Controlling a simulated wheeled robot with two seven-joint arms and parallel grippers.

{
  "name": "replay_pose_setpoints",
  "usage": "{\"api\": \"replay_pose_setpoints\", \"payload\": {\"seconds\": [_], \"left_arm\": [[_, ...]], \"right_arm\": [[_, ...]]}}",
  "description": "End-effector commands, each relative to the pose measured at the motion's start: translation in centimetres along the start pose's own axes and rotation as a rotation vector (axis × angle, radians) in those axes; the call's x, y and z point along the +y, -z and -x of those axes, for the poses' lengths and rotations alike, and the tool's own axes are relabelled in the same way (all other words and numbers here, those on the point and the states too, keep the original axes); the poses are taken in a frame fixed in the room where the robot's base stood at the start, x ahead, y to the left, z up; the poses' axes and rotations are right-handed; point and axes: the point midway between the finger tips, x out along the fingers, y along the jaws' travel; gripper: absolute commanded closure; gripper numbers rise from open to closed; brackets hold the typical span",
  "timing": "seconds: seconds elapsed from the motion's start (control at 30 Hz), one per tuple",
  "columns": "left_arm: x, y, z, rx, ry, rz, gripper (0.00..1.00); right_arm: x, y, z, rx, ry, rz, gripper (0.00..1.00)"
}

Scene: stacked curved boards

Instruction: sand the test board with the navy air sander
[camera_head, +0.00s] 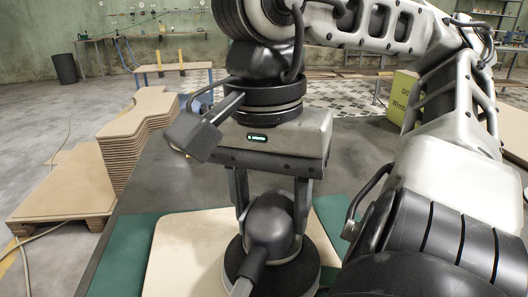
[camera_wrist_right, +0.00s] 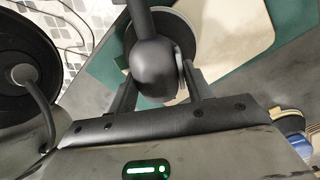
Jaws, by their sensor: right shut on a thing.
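The air sander (camera_head: 270,235) looks dark grey to black, with a rounded body, a round pad below and a hose leading towards the front. My right gripper (camera_head: 272,208) points down with one finger on each side of the sander's body and is shut on it. The sander also shows between the fingers in the right wrist view (camera_wrist_right: 155,68). The cream test board (camera_head: 182,252) lies flat on a green mat (camera_head: 125,240); it also shows in the wrist view (camera_wrist_right: 235,25). The pad is over the board; I cannot tell whether they touch. My left gripper is not in view.
The mat lies on a dark grey table (camera_head: 165,180). Left of it, a tall stack of curved boards (camera_head: 135,140) stands on a pallet (camera_head: 80,222). A yellow box (camera_head: 402,95) stands beyond at the right. A blue-and-yellow object (camera_wrist_right: 291,135) shows at the wrist view's right edge.

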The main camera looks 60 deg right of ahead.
Motion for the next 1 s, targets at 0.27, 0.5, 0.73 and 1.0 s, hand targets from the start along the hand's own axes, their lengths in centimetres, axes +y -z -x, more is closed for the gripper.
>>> {"api": "replay_pose_setpoints", "payload": {"seconds": [0.27, 0.5, 0.73, 1.0], "left_arm": [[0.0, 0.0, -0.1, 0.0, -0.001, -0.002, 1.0], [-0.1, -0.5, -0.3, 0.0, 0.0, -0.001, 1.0], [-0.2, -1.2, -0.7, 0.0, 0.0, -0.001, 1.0], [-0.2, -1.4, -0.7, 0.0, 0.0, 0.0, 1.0]], "right_arm": [[0.0, 0.0, 0.0, 0.0, 0.0, 0.0, 0.83], [0.6, 0.4, -0.2, -0.004, 0.004, -0.001, 0.83], [2.0, 1.2, -0.3, -0.005, 0.005, 0.0, 0.83], [2.7, 1.6, -0.2, 0.0, 0.0, 0.0, 0.83]]}}
